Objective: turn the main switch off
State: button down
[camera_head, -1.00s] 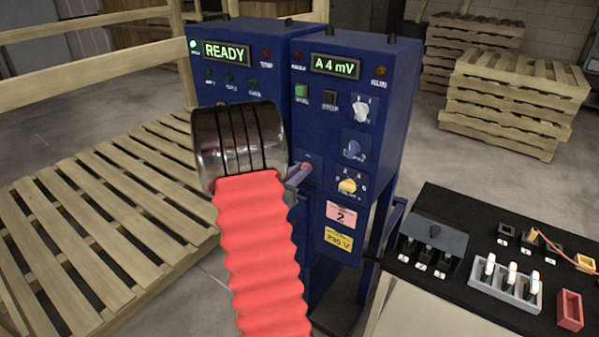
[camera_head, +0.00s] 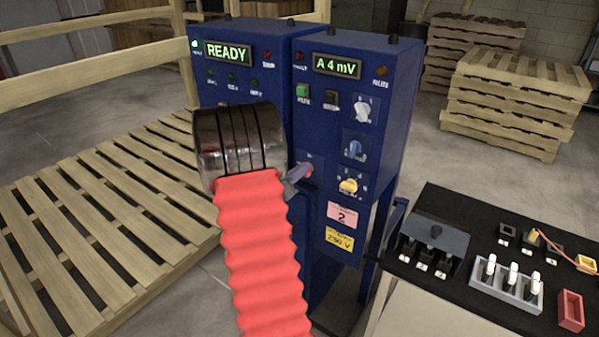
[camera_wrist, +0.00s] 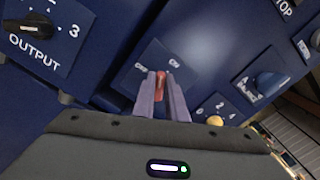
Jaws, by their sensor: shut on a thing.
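The main switch is a red handle (camera_wrist: 161,80) on a blue plate with position labels at two corners, in the wrist view. My gripper (camera_wrist: 162,88) is shut on this handle, with one purple-grey finger on each side of it. In the head view my gripper (camera_head: 300,173) reaches the lower left of the right blue cabinet (camera_head: 385,120); my wrist and red sleeve hide part of the cabinets. The cabinet display (camera_head: 337,66) reads "A 4 mV".
The left blue cabinet (camera_head: 262,88) shows "READY". Other knobs sit close by: a white one (camera_head: 363,110), a blue one (camera_head: 354,149) and a yellow one (camera_head: 348,186). A black-topped bench (camera_head: 470,215) with small parts stands at right. A wooden pallet (camera_head: 110,210) lies at left.

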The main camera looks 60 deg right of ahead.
jog(key=n, duration=0.8)
jog(key=w+n, duration=0.1)
jog(key=n, duration=0.3)
jog(key=shift+d+f, duration=0.15)
jog(key=shift+f, duration=0.25)
jog(key=c, duration=1.8)
grip_release()
jog(key=shift+s, duration=0.1)
jog(key=shift+s+r, duration=0.1)
jog(key=w+a, duration=0.2)
jog(key=a, duration=1.2)
jog(key=shift+w+f, duration=0.2)
jog(key=shift+f, duration=0.1)
